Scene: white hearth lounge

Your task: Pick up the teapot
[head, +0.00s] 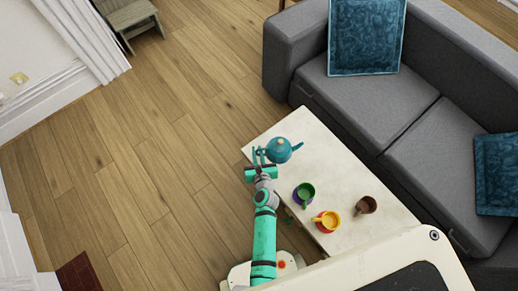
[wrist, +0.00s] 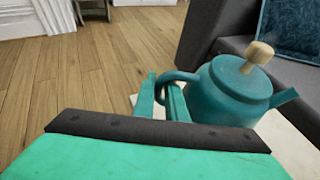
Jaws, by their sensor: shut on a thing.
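The teal teapot (head: 279,150) is at the far left end of the white table (head: 340,170). It has a pale wooden lid knob, and its spout points right. In the wrist view the teapot (wrist: 232,92) fills the right side, with its handle on the left. My gripper (head: 260,158) reaches the handle side of the teapot. In the wrist view its two teal fingers (wrist: 163,98) are at the handle, shut on it. The teapot looks upright. I cannot tell whether its base touches the table.
A green cup (head: 303,194), a yellow cup (head: 326,221) and a brown cup (head: 366,205) stand on the table nearer to me. A grey sofa (head: 365,105) with blue cushions runs along the table's right side. The wooden floor (head: 150,170) on the left is clear.

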